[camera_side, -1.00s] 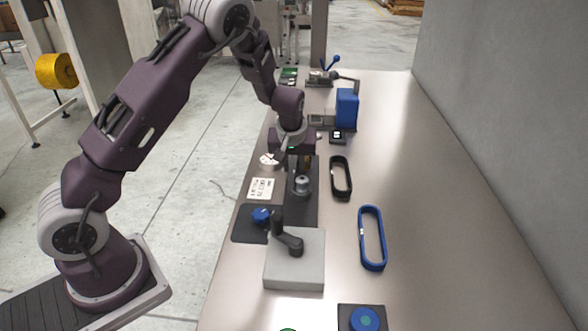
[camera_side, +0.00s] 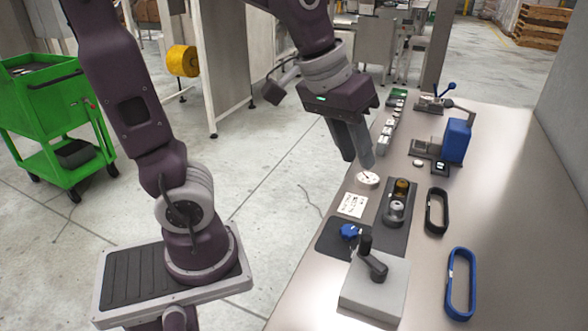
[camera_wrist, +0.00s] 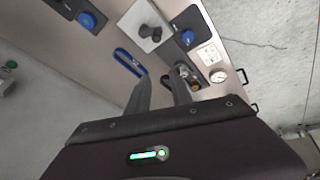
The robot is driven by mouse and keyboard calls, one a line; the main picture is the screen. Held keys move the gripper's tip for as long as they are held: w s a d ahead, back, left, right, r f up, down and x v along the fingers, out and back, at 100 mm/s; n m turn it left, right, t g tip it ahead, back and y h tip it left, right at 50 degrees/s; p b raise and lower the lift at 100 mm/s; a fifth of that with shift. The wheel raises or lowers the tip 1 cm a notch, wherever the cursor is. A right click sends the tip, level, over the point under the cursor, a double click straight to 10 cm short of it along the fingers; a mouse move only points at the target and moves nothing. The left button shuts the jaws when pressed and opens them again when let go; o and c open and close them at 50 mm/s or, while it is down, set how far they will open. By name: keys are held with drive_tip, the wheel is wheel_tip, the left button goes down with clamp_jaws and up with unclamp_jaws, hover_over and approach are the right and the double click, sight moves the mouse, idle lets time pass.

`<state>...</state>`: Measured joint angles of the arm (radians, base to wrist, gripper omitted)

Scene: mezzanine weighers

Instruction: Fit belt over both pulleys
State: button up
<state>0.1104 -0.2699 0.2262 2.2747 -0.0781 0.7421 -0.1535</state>
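A black belt (camera_side: 436,211) lies flat on the table, right of a dark plate with two pulleys. The far pulley (camera_side: 401,188) has a brass-coloured top; the near pulley (camera_side: 396,210) is grey. No belt is around either. A blue belt (camera_side: 460,283) lies nearer the front and also shows in the wrist view (camera_wrist: 128,62). My gripper (camera_side: 357,160) is raised near the table's left edge, left of the pulleys, touching none of them. The black belt is not clearly visible there.
A grey block with a dark crank handle (camera_side: 372,262) stands in front of the pulleys. A blue knob (camera_side: 349,231), a printed label (camera_side: 352,205) and a round dial (camera_side: 367,178) are to their left. A blue box-shaped unit (camera_side: 455,141) stands behind. The table's right side is clear.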

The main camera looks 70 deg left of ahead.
drive_tip(key=s+d+m+t, duration=0.1)
drive_tip(key=s+m, duration=0.2)
drive_tip(key=s, duration=0.9)
drive_tip(key=shift+d+m+y, duration=0.3)
drive_tip(key=shift+d+y, duration=0.1)
